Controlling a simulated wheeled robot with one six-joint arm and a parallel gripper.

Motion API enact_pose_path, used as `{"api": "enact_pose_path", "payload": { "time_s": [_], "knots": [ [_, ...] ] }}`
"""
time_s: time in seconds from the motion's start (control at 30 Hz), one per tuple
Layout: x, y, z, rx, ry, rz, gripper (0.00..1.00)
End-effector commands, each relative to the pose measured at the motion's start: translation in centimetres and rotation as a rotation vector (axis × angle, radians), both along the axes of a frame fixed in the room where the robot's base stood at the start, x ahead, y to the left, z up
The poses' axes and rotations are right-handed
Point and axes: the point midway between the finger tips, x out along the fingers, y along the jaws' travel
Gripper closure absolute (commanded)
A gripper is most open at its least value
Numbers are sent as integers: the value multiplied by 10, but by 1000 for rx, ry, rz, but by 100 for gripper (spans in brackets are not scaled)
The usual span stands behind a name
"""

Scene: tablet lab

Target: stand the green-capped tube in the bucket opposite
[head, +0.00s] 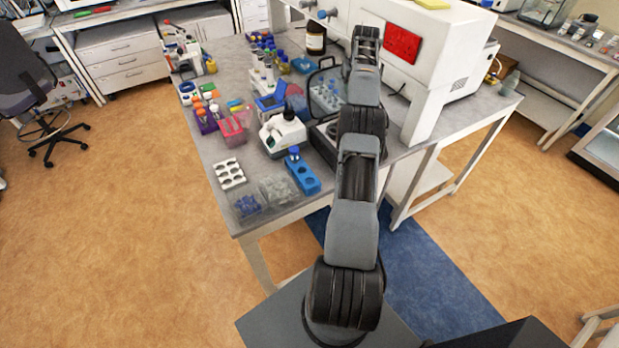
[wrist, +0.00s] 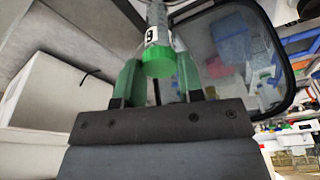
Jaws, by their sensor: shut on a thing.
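In the wrist view the green-capped tube (wrist: 158,62) is between the two fingers of my gripper (wrist: 159,76), which is shut on it. The cap faces the camera, and a white label with a dark mark shows on the tube beyond it. The tube's far end is out of frame. A dark-framed clear lid (wrist: 243,42) stands raised just beyond and right of it. In the head view my arm hides the gripper and the tube. The dark-framed lid (head: 312,75) and part of its device (head: 322,141) show beside my arm. I cannot make out any bucket.
A blue rack (head: 303,178) and a white rack (head: 229,173) are near the bench's front edge. A large white machine (head: 420,62) stands right of my arm.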

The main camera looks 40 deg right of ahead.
Motion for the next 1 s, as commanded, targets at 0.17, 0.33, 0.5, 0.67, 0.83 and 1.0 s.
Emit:
{"api": "enact_pose_path", "payload": {
  "time_s": [0.17,0.33,0.5,0.67,0.83,1.0],
  "knots": [
    [0,0,-1,0,0,0,80],
    [0,0,-12,0,0,0,80],
    [0,0,-31,1,0,0,80],
    [0,0,-38,0,-1,0,80],
    [0,0,-37,0,-1,0,80],
    [0,0,-37,0,-1,0,80]
  ]
}}
